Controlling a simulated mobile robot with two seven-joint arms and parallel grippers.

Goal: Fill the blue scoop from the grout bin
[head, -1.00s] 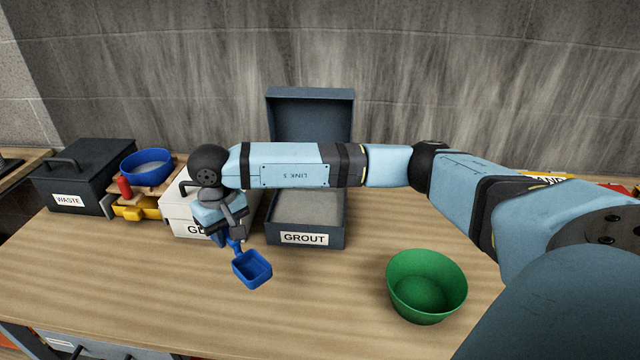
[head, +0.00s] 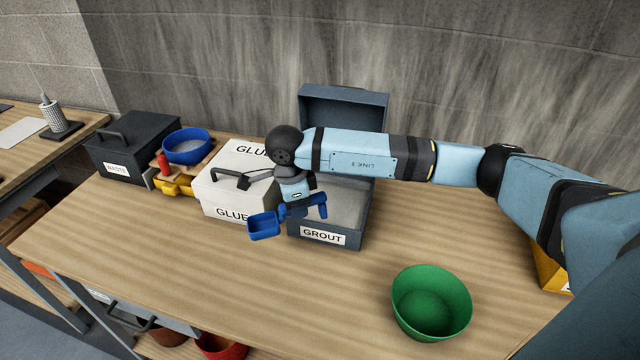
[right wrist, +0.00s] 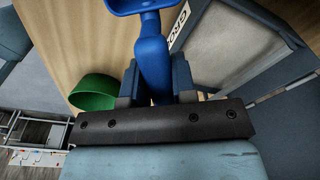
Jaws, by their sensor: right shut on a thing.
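The blue scoop (head: 264,226) is held by my right gripper (head: 300,205), which is shut on its handle. The scoop's cup hangs to the left of the gripper, in front of the white glue box, and no grout shows in it. In the right wrist view the blue handle (right wrist: 153,60) runs up between the fingers (right wrist: 155,85). The grout bin (head: 352,236) is dark grey with its lid raised and holds grey grout (head: 345,206). My right gripper is over the bin's front left part. My forearm hides part of the bin. My left gripper is not in view.
A closed white glue box (head: 222,192) stands left of the bin. Further left are a blue bowl (head: 188,152) on a yellow and wooden stand and a dark waste box (head: 130,150). A green bowl (head: 432,300) stands front right.

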